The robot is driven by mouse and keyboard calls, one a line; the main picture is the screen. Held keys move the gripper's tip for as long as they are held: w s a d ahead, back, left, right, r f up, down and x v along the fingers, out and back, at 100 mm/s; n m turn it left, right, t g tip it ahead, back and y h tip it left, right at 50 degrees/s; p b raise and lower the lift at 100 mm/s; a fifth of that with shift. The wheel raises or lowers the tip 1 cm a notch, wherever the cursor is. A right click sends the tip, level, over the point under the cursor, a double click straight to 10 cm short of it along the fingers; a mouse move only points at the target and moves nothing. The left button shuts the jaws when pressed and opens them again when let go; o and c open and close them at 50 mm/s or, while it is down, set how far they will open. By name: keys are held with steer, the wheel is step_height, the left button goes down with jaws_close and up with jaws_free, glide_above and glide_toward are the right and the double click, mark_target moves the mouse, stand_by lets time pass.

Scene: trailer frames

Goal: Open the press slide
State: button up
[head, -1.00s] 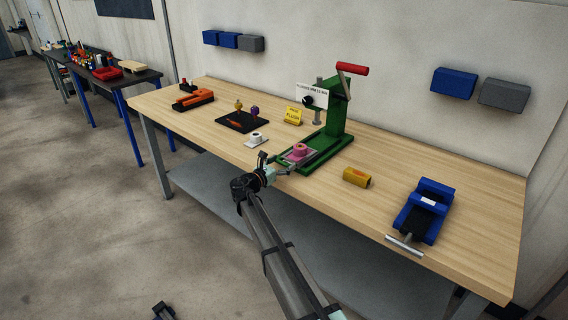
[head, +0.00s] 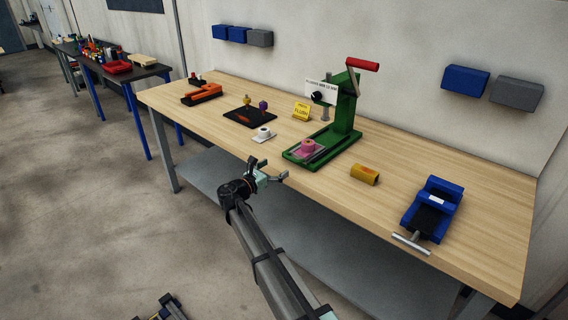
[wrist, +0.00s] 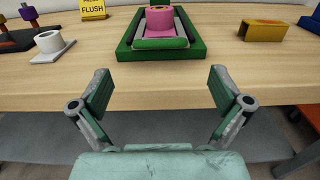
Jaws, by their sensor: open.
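The green press (head: 343,119) stands on the wooden bench, with a red-handled lever (head: 362,65) at its top. Its slide (head: 306,151) lies on the front of the green base and carries a pink ring-shaped part (head: 307,145). In the wrist view the slide (wrist: 161,43) and the pink part (wrist: 159,19) are straight ahead at the top middle. My gripper (head: 267,172) is open and empty, in front of the bench's front edge and short of the slide. In the wrist view its two fingers (wrist: 160,90) are spread wide, apart from the press.
A white ring on a plate (head: 263,134) and a yellow sign (head: 301,112) are left of the press. A yellow block (head: 364,175) and a blue vise (head: 432,209) are to the right. The bench's front edge (wrist: 150,84) lies between my fingers and the slide.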

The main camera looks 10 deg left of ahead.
steer(key=v, duration=0.3)
steer(key=shift+s+a, duration=0.1)
steer(key=shift+s, duration=0.15)
